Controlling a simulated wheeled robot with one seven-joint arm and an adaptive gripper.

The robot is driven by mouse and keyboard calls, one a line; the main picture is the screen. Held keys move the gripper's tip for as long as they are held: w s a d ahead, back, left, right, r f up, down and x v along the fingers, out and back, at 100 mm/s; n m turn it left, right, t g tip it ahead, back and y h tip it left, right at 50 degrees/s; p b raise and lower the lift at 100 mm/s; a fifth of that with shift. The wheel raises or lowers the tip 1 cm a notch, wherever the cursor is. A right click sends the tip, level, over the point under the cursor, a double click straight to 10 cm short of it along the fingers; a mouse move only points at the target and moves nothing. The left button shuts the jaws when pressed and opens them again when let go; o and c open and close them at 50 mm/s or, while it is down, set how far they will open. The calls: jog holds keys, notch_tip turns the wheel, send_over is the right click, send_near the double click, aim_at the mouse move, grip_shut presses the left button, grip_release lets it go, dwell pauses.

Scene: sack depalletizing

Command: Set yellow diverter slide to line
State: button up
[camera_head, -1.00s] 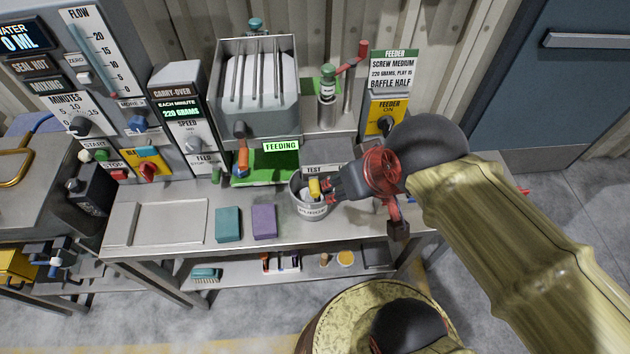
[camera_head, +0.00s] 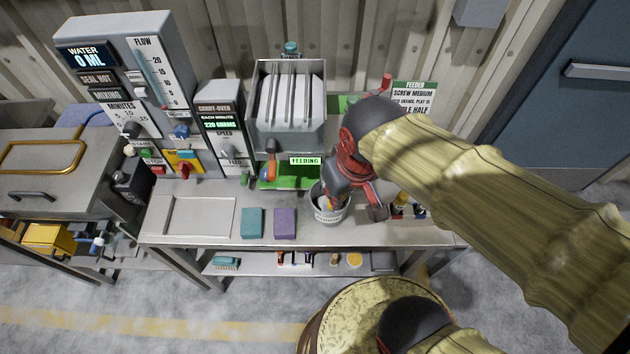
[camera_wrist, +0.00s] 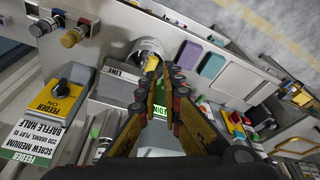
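The yellow diverter slide (camera_wrist: 152,63) shows in the wrist view at the mouth of the grey bucket (camera_wrist: 147,46), beside a plate marked LINE (camera_wrist: 124,74). My gripper (camera_wrist: 169,72) points at this spot, its fingertips close beside the slide. A narrow gap shows between the fingers, with nothing clearly held in it. Whether a fingertip touches the slide I cannot tell. In the head view my gripper (camera_head: 331,192) is above the bucket (camera_head: 329,215) and hides most of the slide.
The feeder dial (camera_wrist: 62,94) reads ON. Teal (camera_head: 252,222) and purple (camera_head: 285,222) blocks lie on the bench left of the bucket. The hopper (camera_head: 290,110) stands behind, with a lit FEEDING sign (camera_head: 305,161). The bench's left front has a bare tray (camera_head: 198,216).

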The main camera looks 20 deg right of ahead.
jog(key=w+a+n+g+p, duration=0.1)
jog(key=a+n+p, duration=0.1)
jog(key=p, duration=0.2)
jog(key=w+a+r+n+g+h+p, duration=0.1)
jog(key=a+n+p, duration=0.1)
jog(key=p, duration=0.3)
jog(key=w+a+r+n+g+h+p, duration=0.1)
jog(key=w+a+p, duration=0.1)
jog(key=p, duration=0.2)
jog(key=shift+a+n, duration=0.3)
jog(key=shift+n, duration=0.1)
grip_shut()
jog(key=w+a+f+n+h+p, duration=0.1)
jog(key=w+a+f+n+p, duration=0.1)
jog(key=w+n, duration=0.3)
jog(key=shift+w+a+f+n+p, duration=0.3)
jog(key=shift+a+f+n+p, duration=0.1)
jog(key=shift+f+n+p, duration=0.55)
jog(key=shift+r, duration=0.15)
jog(key=s+d+f+p, duration=0.1)
jog(key=d+f, duration=0.5)
jog(key=f, duration=0.4)
jog(key=shift+s+d+f, duration=0.2)
jog(key=shift+s+f, duration=0.15)
